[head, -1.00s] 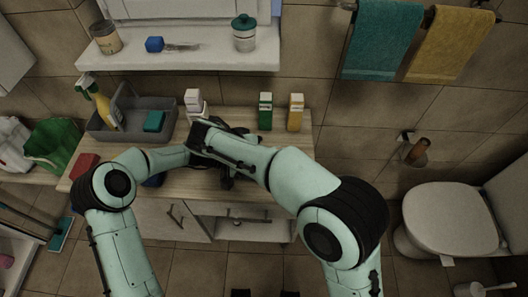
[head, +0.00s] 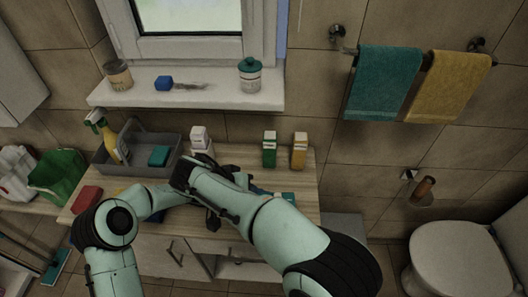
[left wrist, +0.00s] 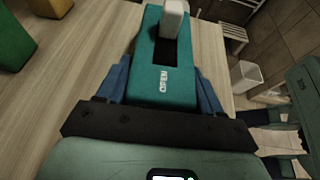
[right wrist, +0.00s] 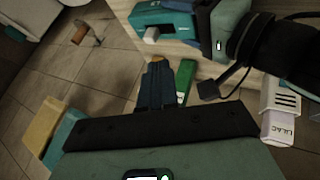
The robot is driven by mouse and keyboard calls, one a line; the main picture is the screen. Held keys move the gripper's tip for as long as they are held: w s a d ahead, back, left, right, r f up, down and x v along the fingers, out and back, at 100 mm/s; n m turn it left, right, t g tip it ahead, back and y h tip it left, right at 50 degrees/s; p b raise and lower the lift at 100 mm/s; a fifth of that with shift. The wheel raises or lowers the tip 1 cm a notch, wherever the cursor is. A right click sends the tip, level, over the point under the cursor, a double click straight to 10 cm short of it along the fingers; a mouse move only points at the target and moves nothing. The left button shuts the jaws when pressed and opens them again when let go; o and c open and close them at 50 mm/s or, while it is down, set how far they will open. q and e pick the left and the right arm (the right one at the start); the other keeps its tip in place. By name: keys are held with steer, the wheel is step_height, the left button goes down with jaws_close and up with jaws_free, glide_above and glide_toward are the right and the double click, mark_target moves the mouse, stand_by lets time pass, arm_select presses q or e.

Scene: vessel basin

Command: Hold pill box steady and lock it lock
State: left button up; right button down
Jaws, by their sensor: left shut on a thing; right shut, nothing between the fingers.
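The pill box (left wrist: 163,70) is a teal box marked OPEN, with a dark slot and a pale sliding piece (left wrist: 173,18) at its far end in the left wrist view. My left gripper (left wrist: 160,88) is shut on its sides, a blue finger on each side. The box also shows at the top of the right wrist view (right wrist: 172,22), its pale piece sticking out. My right gripper (right wrist: 157,68) is shut and empty, apart from the pill box and below it in that view. In the head view my right arm hides most of the box; a teal bit (head: 287,196) shows.
A green carton (head: 269,150) and an orange carton (head: 299,152) stand at the counter's back right. A white bottle (head: 200,140) stands behind my arms. A grey caddy (head: 108,165) and a red block (head: 87,198) are on the left. The wooden counter (left wrist: 80,70) is partly clear.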

steer(key=x, duration=1)
steer(key=shift+a+f, duration=0.1)
steer(key=shift+f, duration=0.05)
